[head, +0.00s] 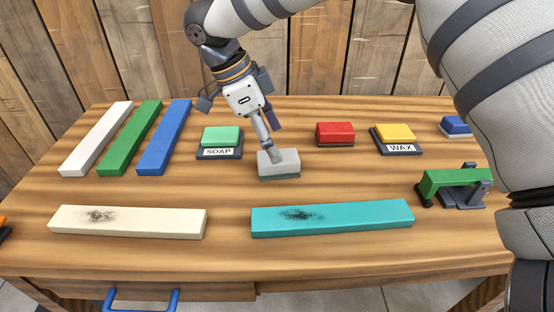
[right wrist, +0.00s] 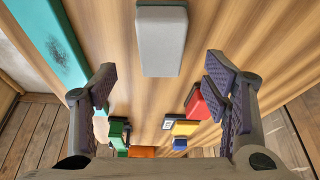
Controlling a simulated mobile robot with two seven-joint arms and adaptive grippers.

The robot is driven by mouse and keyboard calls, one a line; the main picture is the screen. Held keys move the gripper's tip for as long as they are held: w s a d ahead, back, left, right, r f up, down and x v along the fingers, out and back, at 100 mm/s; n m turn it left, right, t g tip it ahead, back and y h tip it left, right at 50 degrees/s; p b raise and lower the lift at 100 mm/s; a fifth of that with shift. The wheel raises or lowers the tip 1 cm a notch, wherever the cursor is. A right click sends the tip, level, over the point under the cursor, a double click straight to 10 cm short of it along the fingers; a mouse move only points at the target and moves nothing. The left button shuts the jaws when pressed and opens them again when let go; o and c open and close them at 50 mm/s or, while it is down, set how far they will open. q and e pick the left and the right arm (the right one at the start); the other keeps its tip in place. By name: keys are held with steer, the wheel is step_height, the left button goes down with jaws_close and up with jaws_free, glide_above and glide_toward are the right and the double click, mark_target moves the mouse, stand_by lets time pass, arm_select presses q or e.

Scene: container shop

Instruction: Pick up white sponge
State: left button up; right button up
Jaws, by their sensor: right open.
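The white sponge (head: 285,163), a pale grey-white block on a darker greenish base, lies on the wooden table just behind the teal board. In the right wrist view the sponge (right wrist: 162,42) shows at the top middle, ahead of the fingertips. My right gripper (head: 274,142) is directly above it, pointing down and tilted, and one finger overlaps the sponge in the head view. In the right wrist view the gripper (right wrist: 162,82) is open, with nothing between its fingers. I cannot tell whether a finger touches the sponge. My left gripper is not in view.
A green soap block (head: 220,137) stands left of the sponge. A red block (head: 335,132) and yellow wax block (head: 396,133) stand to its right. Stained cream (head: 150,222) and teal (head: 380,216) boards lie in front. A green-topped stand (head: 455,183) is at the right.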

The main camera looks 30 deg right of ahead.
steer(key=x, duration=0.5)
steer(key=shift+w+a+f, duration=0.1)
steer(key=shift+f, duration=0.2)
steer(key=c, duration=1.2)
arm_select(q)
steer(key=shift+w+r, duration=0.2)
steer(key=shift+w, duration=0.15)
arm_select(e)
steer(key=shift+r, duration=0.1)
